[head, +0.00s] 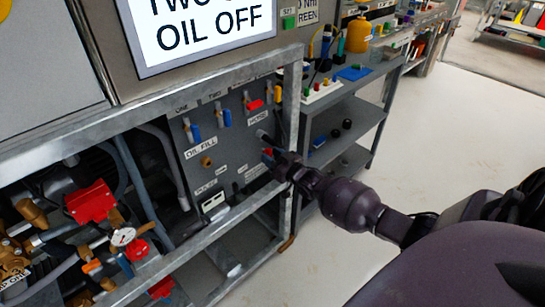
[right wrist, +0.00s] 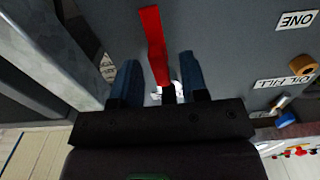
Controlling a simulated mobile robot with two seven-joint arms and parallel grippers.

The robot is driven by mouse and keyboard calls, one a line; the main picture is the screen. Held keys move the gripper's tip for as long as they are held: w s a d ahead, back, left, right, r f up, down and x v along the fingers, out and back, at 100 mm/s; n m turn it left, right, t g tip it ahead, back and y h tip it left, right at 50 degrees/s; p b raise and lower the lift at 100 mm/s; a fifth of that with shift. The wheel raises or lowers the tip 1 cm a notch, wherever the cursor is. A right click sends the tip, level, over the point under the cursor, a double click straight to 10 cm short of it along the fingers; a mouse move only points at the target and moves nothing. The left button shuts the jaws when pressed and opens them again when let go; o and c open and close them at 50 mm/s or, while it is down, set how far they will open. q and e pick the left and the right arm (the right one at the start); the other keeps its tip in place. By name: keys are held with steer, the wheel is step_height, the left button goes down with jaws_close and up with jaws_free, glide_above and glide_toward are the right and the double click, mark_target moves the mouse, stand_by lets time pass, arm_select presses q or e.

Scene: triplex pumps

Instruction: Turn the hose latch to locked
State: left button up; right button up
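A red lever (right wrist: 152,40) lies between the two blue fingers of my right gripper (right wrist: 159,62) in the right wrist view. A gap shows on each side of the lever, so the gripper is open around it, not closed on it. In the head view my right gripper (head: 272,160) is at the lower right of the grey control panel (head: 228,150), by a small patch of red. It hides most of what is there, so I cannot tell the lever's marked position or read a latch label. My left gripper is not in view.
The panel has blue-handled valves (head: 224,118), a red handle (head: 255,105) and a brass knob (head: 207,162). A metal frame post (head: 290,110) stands close to my right gripper. A red valve box (head: 91,203) and piping are at left. Open floor (head: 450,130) lies at right.

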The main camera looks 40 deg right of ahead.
steer(key=shift+s, duration=0.1)
steer(key=shift+s+r, duration=0.1)
steer(key=shift+s, duration=0.2)
steer(key=s+p, duration=0.2)
steer(key=s, duration=0.8)
steer(key=shift+d, duration=0.4)
